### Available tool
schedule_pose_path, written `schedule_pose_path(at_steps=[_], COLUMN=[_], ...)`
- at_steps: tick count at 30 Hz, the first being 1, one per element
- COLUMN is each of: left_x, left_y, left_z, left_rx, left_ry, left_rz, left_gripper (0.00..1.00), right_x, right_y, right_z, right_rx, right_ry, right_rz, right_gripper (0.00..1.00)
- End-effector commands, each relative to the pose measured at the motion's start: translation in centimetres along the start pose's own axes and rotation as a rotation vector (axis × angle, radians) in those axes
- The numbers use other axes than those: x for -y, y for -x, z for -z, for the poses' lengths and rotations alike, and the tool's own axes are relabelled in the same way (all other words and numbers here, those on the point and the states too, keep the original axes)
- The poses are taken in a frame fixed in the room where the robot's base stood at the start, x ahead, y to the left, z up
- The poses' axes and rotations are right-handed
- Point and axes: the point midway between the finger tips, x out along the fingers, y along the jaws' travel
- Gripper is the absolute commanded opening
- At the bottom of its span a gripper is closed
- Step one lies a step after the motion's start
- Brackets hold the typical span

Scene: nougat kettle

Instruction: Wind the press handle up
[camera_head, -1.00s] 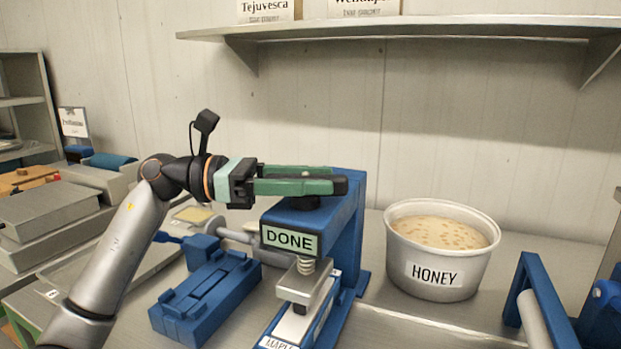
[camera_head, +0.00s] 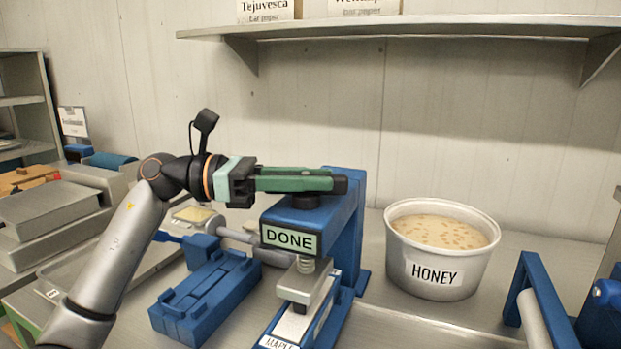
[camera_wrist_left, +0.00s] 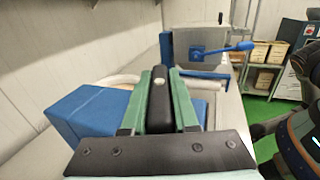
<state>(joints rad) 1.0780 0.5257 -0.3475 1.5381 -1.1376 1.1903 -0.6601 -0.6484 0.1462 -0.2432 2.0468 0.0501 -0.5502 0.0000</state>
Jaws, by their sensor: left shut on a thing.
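The blue press (camera_head: 349,210) stands on the table with a green "DONE" label (camera_head: 289,241) on its front. A spring and a grey plate (camera_head: 303,283) show below its head, above a base labelled "MAPLE". My left gripper (camera_head: 325,181) lies level over the top of the press. Its green fingers are shut on the black press handle (camera_wrist_left: 160,100), which sits between them in the left wrist view. In the head view the fingers hide most of the handle. My right gripper is in neither view.
A white tub marked "HONEY" (camera_head: 436,271) stands right of the press. A blue mould (camera_head: 205,299) lies to the left. Blue frames (camera_head: 541,305) stand at the right edge. A shelf (camera_head: 420,27) hangs above on the wall.

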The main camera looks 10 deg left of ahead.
Motion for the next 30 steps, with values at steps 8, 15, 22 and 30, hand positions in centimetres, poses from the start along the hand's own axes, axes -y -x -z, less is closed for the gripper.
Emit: schedule_pose_path(at_steps=[8,15,22,30], left_x=[0.0,0.0,-0.1,-0.2], left_y=[0.0,0.1,0.1,0.1], left_z=[0.2,0.1,-0.1,0.0], left_rx=[-0.004,-0.005,-0.005,-0.004], left_ry=[-0.002,-0.005,-0.003,-0.001], left_rz=[-0.067,-0.227,-0.364,-0.476], left_gripper=[0.00,0.00,0.00,0.00], right_x=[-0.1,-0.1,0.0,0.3], right_y=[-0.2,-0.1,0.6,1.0], right_z=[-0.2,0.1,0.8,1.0], right_rx=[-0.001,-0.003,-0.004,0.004], right_ry=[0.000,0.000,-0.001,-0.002], right_rz=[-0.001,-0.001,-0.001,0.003], right_gripper=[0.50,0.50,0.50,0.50])
